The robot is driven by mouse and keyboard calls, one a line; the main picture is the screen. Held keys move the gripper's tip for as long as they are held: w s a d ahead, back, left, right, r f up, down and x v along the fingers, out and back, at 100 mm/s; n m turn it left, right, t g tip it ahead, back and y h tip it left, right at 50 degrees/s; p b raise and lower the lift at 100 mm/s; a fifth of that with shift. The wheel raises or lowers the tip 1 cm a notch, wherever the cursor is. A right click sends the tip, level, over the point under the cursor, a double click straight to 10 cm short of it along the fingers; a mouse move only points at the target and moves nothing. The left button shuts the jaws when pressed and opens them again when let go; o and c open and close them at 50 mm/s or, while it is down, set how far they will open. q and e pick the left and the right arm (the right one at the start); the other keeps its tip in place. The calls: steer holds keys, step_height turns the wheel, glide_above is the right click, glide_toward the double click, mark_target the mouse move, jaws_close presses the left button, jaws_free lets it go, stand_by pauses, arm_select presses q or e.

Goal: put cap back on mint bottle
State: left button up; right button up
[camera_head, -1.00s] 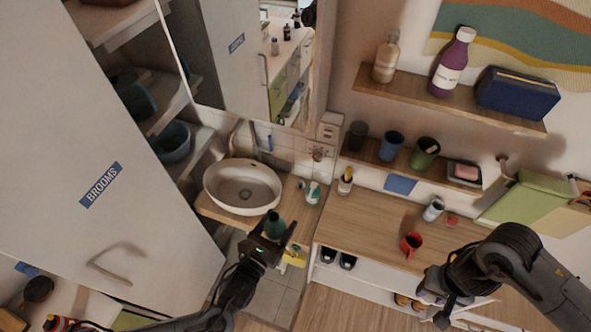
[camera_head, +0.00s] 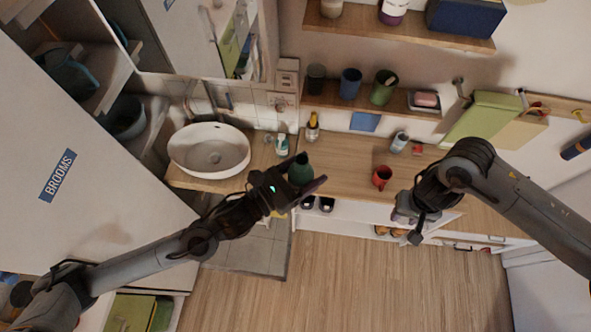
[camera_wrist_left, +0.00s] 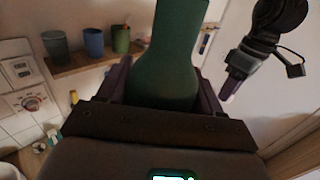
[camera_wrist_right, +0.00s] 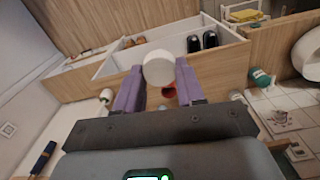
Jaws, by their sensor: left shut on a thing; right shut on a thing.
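The dark green mint bottle (camera_head: 300,171) is held between the fingers of my left gripper (camera_head: 311,170), in front of the wooden counter. In the left wrist view the bottle (camera_wrist_left: 168,65) stands between the jaws, its neck pointing up and its top end out of frame. My right gripper (camera_head: 403,213) is shut on a round white cap (camera_wrist_right: 158,69), seen between its fingertips in the right wrist view. The right gripper (camera_wrist_left: 230,90) hangs to the right of the bottle, and the cap is clearly apart from it.
The wooden counter (camera_head: 345,160) holds a red mug (camera_head: 381,177), a grey cup (camera_head: 399,142) and a small teal-and-white bottle (camera_head: 282,144). The washbasin (camera_head: 209,150) is at the left. Shelves above hold cups and a blue box (camera_head: 466,17). Open space lies between my grippers.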

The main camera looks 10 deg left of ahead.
steer(key=shift+a, duration=0.1)
stand_by(0.3)
steer(key=w+a+r+n, duration=0.4)
steer(key=a+r, duration=0.8)
steer(key=a, duration=0.2)
step_height(320, 180, up, 14)
steer(key=n, duration=0.5)
glide_above(302, 159)
steer(key=shift+w+d+r, duration=0.15)
steer(key=shift+w+d, duration=0.05)
steer(key=shift+d, duration=0.2)
steer(key=shift+s+a+r+n, duration=0.25)
steer(key=shift+a+r+n, duration=0.15)
steer(key=shift+r, duration=0.05)
steer(key=shift+f, duration=0.15)
steer(key=shift+f, duration=1.85)
steer(key=shift+f, duration=0.85)
